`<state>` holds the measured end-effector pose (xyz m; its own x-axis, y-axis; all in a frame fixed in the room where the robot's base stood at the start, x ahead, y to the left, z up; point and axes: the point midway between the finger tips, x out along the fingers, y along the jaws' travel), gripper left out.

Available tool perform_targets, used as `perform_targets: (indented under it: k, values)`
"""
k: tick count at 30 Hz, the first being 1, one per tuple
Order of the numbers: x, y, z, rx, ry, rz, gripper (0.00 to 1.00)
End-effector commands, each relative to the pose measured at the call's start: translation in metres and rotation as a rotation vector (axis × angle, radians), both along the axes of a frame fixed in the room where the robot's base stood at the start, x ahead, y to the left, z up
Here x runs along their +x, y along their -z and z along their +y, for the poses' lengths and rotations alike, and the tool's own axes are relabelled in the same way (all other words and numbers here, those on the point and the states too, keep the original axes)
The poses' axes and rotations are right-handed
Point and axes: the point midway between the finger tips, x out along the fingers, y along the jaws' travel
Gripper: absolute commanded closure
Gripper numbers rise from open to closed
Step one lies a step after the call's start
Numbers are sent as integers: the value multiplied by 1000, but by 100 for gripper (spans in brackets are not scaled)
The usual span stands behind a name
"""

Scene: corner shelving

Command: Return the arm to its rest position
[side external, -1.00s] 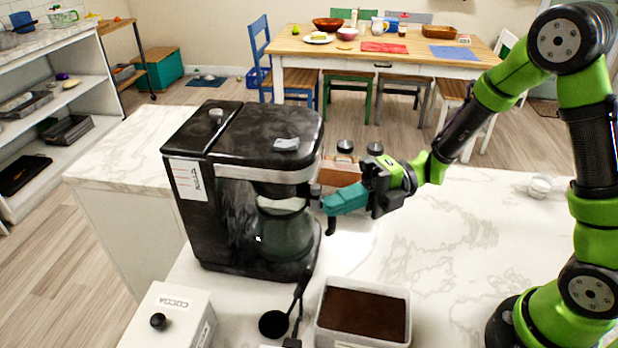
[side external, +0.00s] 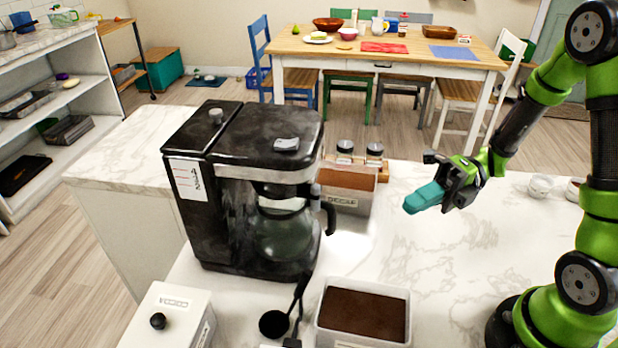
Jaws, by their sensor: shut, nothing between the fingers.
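My gripper (side external: 424,198) has teal fingers, shut with nothing between them. It hangs in the air above the marble counter, pointing left, with clear space between it and the coffee maker. The black coffee maker (side external: 225,140) stands on the left part of the counter. Its glass carafe (side external: 283,232) sits inside under the brew head, with the black handle (side external: 329,217) facing right.
An open container of brown grounds (side external: 362,310) stands at the front. Another, labelled decaf (side external: 345,200), stands behind, beside two jars (side external: 360,152). A white cocoa box (side external: 170,315) and black scoop (side external: 275,322) lie front left. White cups (side external: 540,187) stand right. The counter's middle right is clear.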

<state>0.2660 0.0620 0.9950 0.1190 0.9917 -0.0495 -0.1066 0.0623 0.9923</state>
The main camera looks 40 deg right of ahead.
Motion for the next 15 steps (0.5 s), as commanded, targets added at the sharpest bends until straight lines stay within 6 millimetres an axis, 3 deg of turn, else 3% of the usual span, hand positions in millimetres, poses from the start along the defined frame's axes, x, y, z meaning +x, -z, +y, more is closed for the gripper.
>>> perform_targets:
  k: [5,9,15]
  values:
    - [-33,27,2,-246,-231,-380,100]
    - [-55,39,-5,-478,-538,-829,100]
    - [-54,36,-30,-770,-1057,-1486,100]
